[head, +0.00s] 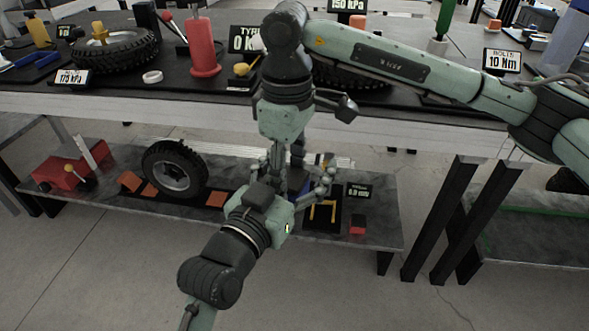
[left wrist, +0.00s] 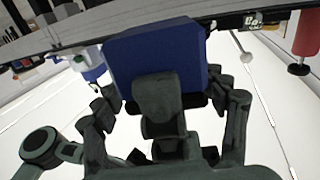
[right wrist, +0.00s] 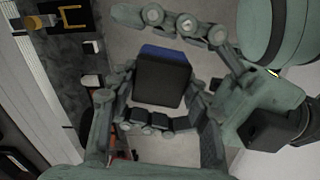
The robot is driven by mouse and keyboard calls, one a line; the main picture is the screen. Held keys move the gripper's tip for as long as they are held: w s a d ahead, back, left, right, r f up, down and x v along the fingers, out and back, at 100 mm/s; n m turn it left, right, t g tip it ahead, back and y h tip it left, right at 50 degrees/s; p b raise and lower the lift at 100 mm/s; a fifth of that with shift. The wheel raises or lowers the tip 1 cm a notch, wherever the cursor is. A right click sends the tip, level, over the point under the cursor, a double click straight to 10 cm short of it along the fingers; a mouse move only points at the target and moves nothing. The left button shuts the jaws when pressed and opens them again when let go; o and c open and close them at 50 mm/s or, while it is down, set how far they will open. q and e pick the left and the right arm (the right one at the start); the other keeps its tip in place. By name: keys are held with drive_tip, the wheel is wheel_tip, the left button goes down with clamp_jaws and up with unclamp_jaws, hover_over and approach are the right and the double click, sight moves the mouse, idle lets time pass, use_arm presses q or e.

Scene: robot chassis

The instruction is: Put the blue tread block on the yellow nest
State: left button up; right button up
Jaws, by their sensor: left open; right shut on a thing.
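The blue tread block has a broad blue face in the left wrist view (left wrist: 155,58); in the right wrist view (right wrist: 163,80) it shows a dark face with a blue edge. My right gripper (right wrist: 165,88) is shut on it. My left gripper (left wrist: 160,98) is open, its fingers spread on either side of the block; I cannot tell whether they touch it. The yellow nest (head: 322,204), a bracket shape on a dark plate, is on the lower shelf.
The lower shelf (head: 380,215) also holds a wheel (head: 174,168), orange blocks (head: 130,181), a small red block (head: 357,225) and a sign (head: 358,191). The workbench edge (head: 180,105) runs above the shelf, close to my arms. Open floor lies in front.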

use_arm(q)
drive_tip(key=shift+s+d, duration=0.1)
drive_tip(key=shift+d, duration=0.05)
drive_tip(key=c, duration=1.4)
use_arm(e)
drive_tip(key=shift+a, duration=0.15)
drive_tip(key=o, duration=1.2)
drive_tip(key=shift+c, duration=0.2)
use_arm(q)
drive_tip(key=shift+o, duration=0.2)
use_arm(e)
drive_tip(key=shift+o, duration=0.9)
